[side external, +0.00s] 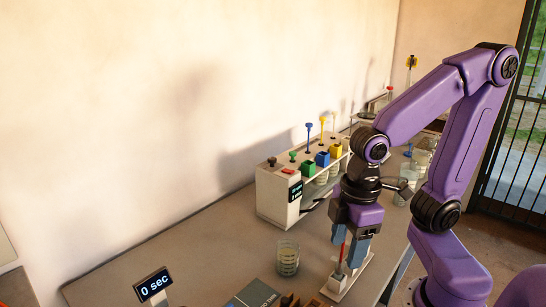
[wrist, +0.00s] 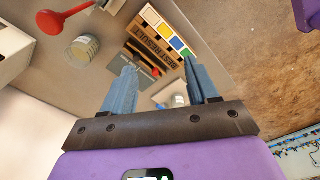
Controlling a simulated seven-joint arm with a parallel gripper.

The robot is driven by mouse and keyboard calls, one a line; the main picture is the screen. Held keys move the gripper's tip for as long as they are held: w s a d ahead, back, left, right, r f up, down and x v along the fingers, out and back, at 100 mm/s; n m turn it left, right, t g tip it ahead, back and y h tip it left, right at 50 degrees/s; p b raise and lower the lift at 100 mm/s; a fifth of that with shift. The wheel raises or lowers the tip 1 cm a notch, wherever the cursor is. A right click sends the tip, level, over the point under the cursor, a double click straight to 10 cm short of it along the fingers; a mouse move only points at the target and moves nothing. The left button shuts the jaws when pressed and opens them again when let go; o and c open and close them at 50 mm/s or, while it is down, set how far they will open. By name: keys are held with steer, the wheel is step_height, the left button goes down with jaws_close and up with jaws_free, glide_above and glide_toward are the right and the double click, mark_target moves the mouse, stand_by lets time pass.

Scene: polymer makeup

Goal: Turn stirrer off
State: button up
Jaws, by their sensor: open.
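I cannot tell for certain which device is the stirrer. A white box-shaped unit (side external: 270,196) with a small lit display, a red part and coloured knobs on top stands by the wall. My gripper (side external: 352,262) points down in front of it, above a small white base (side external: 345,284) with an upright red piece at its fingers; contact is unclear. In the wrist view my gripper (wrist: 163,84) has its fingers apart, with a small pale object (wrist: 178,100) visible between them. A red round-ended rod (wrist: 51,22) shows at upper left of the wrist view.
A glass beaker (side external: 288,258) stands left of my gripper. A "0 sec" display (side external: 153,285) is at lower left. A panel with coloured squares (wrist: 167,32) lies ahead in the wrist view. More glassware (side external: 419,158) stands behind my arm.

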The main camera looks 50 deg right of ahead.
steer(key=w+r+m+t, duration=0.1)
steer(key=w+r+m, duration=0.1)
steer(key=w, duration=0.5)
steer(key=w+r+m, duration=0.3)
steer(key=w, duration=0.3)
step_height(320, 180, up, 8)
steer(key=m+t+h, duration=0.2)
steer(key=m+t, duration=0.1)
steer(key=m, duration=0.6)
glide_above(273, 158)
steer(key=s+a, duration=0.2)
steer(key=s, duration=0.5)
steer(key=x, duration=1.7)
steer(key=shift+a+f, duration=0.2)
steer(key=shift+a, duration=0.05)
steer(key=shift+s, duration=0.1)
steer(key=c, duration=1)
